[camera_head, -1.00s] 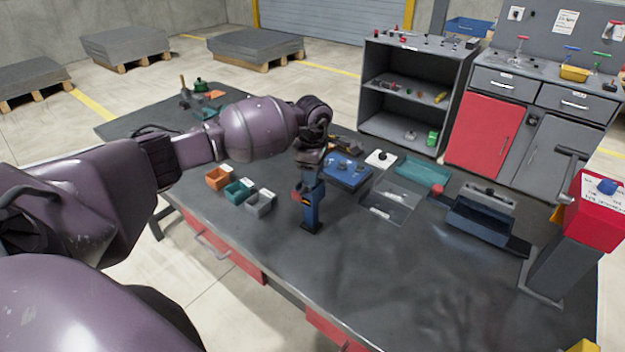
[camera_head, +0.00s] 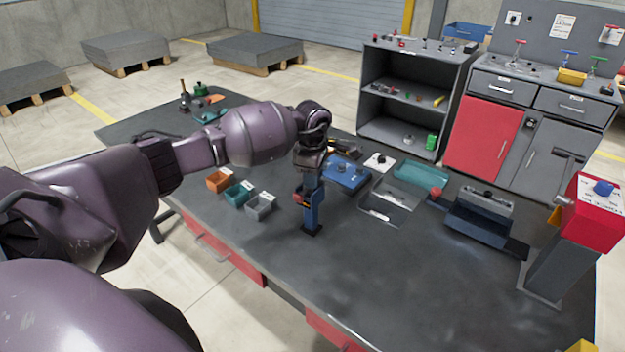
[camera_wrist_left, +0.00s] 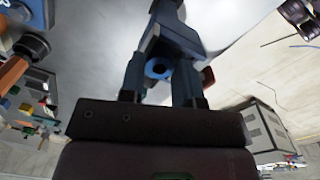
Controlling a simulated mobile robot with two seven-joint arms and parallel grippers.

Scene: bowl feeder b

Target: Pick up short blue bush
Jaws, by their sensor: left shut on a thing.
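The short blue bush (camera_wrist_left: 158,68) shows in the left wrist view as a small blue ring with a dark hole, between the two dark fingers. My left gripper (camera_head: 311,180) points down and is shut on it. Just beyond it in the left wrist view is a blue upright stand, which also shows in the head view (camera_head: 313,214). The stand has a dark foot on the table and a red knob at its side. In the head view the bush is hidden by the gripper, and I cannot tell whether it touches the stand. My right gripper is not in view.
Orange (camera_head: 219,180), teal (camera_head: 238,193) and grey (camera_head: 259,206) bins stand left of the stand. A blue tray (camera_head: 347,175) and a clear tray (camera_head: 388,203) lie behind it. A red-topped device (camera_head: 592,212) stands at right. The front middle of the dark table (camera_head: 370,275) is clear.

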